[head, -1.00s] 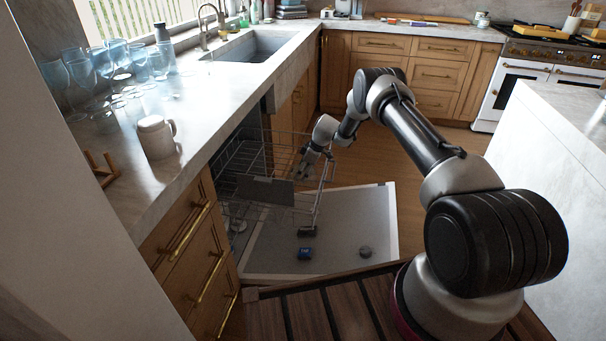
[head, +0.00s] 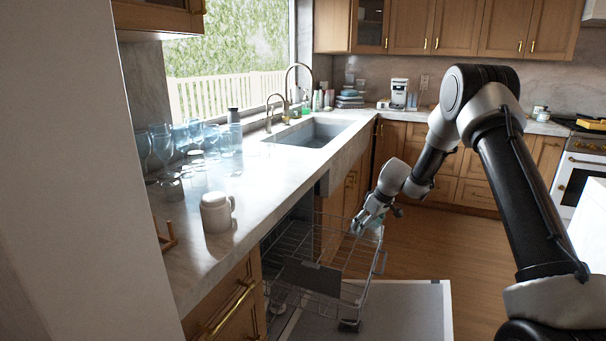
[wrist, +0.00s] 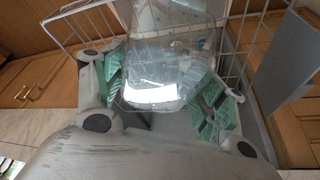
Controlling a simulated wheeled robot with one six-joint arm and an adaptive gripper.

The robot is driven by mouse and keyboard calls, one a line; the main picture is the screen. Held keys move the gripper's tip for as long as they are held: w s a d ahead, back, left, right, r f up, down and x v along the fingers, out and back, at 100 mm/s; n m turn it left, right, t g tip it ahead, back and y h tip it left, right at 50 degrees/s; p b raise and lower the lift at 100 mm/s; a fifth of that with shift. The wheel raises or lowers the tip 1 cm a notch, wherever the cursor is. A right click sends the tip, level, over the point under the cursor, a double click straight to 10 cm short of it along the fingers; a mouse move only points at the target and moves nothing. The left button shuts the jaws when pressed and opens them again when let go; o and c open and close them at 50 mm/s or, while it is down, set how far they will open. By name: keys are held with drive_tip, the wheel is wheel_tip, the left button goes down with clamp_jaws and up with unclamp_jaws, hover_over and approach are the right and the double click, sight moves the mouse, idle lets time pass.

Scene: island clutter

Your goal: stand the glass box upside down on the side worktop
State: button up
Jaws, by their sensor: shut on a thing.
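The glass box (wrist: 160,84) is clear and see-through, and it sits between the green finger pads of my gripper (wrist: 165,95) in the wrist view. The pads press on it from both sides. In the head view my gripper (head: 366,219) is at the top rim of the dishwasher's wire rack, and the box is too small and clear to make out there. I cannot tell which way up the box is. The marble worktop (head: 225,200) along the left runs above the dishwasher, left of my gripper.
The wire rack (head: 325,280) is pulled out over the lowered dishwasher door (head: 405,310). A white mug (head: 216,212), a wooden rack (head: 165,237) and several blue-tinted glasses (head: 190,140) stand on the worktop. The sink (head: 308,133) is farther back. Bare worktop lies between mug and sink.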

sight(375, 230)
drive_tip(key=s+r+m, duration=0.1)
drive_tip(key=s, duration=0.1)
drive_tip(key=s+d+r+m, duration=0.1)
drive_tip(key=s+r, duration=0.1)
drive_tip(key=s+d+r+m+h, duration=0.1)
drive_tip(key=s+r, duration=0.1)
drive_tip(key=s, duration=0.1)
drive_tip(key=shift+r+t, duration=0.1)
drive_tip(key=shift+t, duration=0.3)
drive_tip(key=s+d+r+m+h, duration=0.1)
drive_tip(key=s+m, duration=0.1)
drive_tip(key=s, duration=0.3)
drive_tip(key=s+d+r+m, duration=0.1)
drive_tip(key=s+r+m, duration=0.1)
drive_tip(key=s, duration=0.2)
drive_tip(key=shift+s+d+r+h, duration=0.2)
drive_tip(key=shift+s+d+h, duration=0.15)
drive_tip(key=shift+d+h, duration=0.05)
